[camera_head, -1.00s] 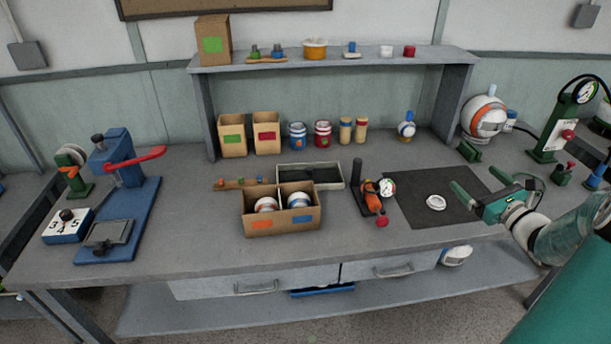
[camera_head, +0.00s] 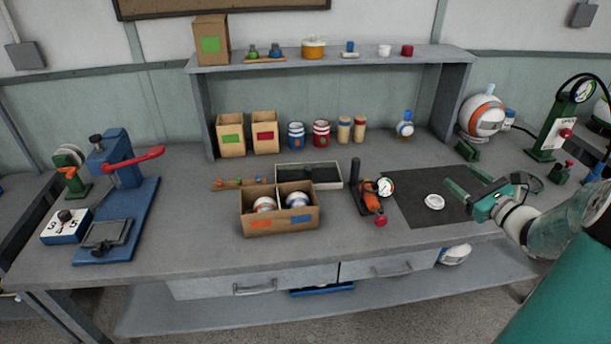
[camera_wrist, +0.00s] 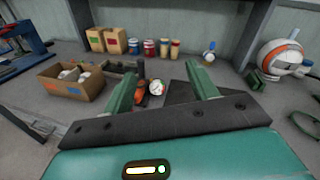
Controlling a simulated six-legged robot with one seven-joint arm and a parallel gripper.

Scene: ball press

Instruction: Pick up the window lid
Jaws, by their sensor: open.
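A small white ring-shaped piece (camera_head: 434,202), which looks like the window lid, lies flat on the dark mat (camera_head: 410,184) at the right of the bench in the head view. My green gripper (camera_head: 463,180) is above the right part of the mat, to the right of the lid and apart from it. Its two fingers are spread and nothing is between them. In the wrist view my gripper (camera_wrist: 162,88) shows both fingers pointing forward over the bench. I cannot make out the lid in that view; the gripper body hides the near bench surface.
An orange tool with a round gauge (camera_head: 385,187) and an upright black handle stands left of the mat. A cardboard box with balls (camera_head: 280,225) is further left. A green stand (camera_head: 545,140) and a large ball (camera_head: 483,116) are behind on the right. The bench front is clear.

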